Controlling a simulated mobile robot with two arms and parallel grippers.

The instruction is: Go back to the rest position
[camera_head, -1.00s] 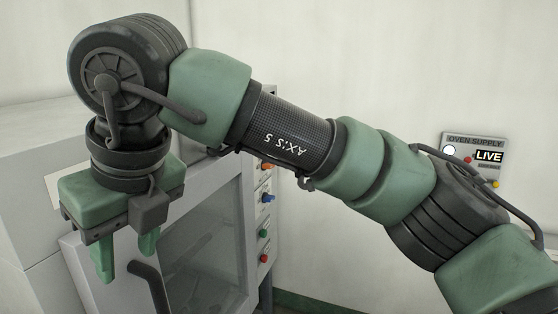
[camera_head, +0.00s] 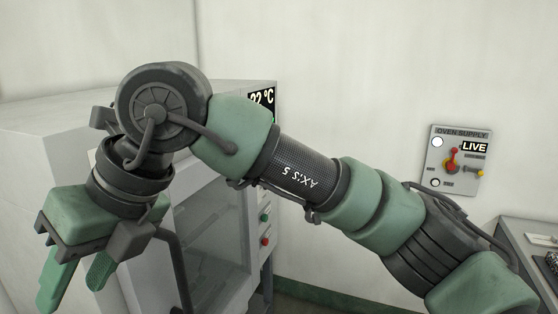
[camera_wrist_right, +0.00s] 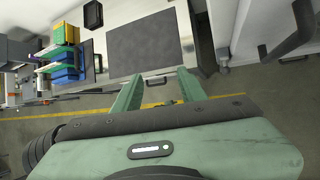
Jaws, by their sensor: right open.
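My right arm crosses the head view from the lower right. Its green gripper (camera_head: 76,277) hangs at the lower left, in front of the oven. The jaws are open and I see nothing between them. In the right wrist view the two fingers (camera_wrist_right: 160,92) stand apart, with the floor and a bench edge beyond them. My left gripper is not in view.
A grey oven (camera_head: 45,150) with a glass window stands behind my right arm, partly hidden. An oven supply panel (camera_head: 440,170) reading LIVE is on the wall. The wrist view shows a bench with a dark mat (camera_wrist_right: 145,45), blue bins (camera_wrist_right: 66,73) and yellow-marked floor.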

